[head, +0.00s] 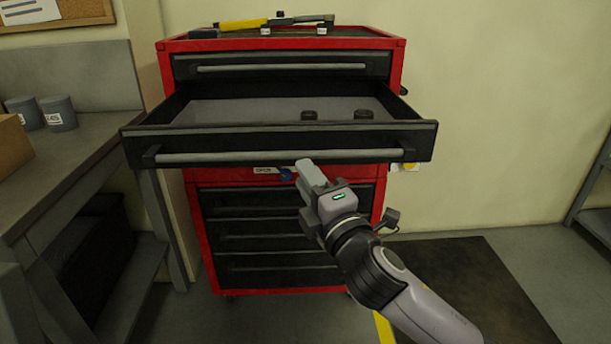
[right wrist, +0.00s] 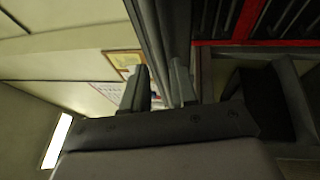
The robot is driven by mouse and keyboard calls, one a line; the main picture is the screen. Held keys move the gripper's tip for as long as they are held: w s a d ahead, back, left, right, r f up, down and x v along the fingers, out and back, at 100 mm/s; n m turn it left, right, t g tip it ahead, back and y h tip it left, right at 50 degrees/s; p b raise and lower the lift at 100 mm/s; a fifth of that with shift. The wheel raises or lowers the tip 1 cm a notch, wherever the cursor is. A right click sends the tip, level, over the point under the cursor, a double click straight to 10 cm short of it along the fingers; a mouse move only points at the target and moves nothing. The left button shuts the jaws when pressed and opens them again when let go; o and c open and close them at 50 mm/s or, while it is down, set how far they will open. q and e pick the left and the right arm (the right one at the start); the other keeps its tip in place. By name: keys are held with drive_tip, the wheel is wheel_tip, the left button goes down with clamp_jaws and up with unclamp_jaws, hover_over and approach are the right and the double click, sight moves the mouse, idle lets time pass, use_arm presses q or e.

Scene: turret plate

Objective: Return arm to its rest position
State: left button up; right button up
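My right arm (head: 405,300) reaches in from the lower right in the head view. Its gripper (head: 309,172) is just below and in front of the handle (head: 270,157) of the pulled-out drawer. In the right wrist view the two fingers of this gripper (right wrist: 158,86) stand apart, with a gap and nothing clearly held between them. A long grey bar passes close by the fingers there; I cannot tell if they touch it. My left gripper is in neither view.
The red tool cabinet (head: 194,215) has its second drawer (head: 230,112) open, with two dark round pieces (head: 309,115) inside. A yellow-handled tool (head: 243,24) lies on top. A grey workbench (head: 75,145) stands left. Floor right of the cabinet is clear, with a dark mat (head: 470,285).

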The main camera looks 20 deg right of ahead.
drive_tip(key=s+f+m+g+p, duration=0.3)
drive_tip(key=f+m, duration=0.2)
drive_tip(key=f, duration=0.6)
drive_tip(key=s+d+f+m+g+p, duration=0.3)
drive_tip(key=s+f+m+g, duration=0.3)
drive_tip(key=s+f+m, duration=0.7)
drive_tip(key=s+f+p, duration=0.1)
drive_tip(key=s+f, duration=0.4)
drive_tip(key=s, duration=0.2)
drive_tip(key=shift+s+d+p, duration=0.2)
drive_tip(key=shift+p, duration=0.1)
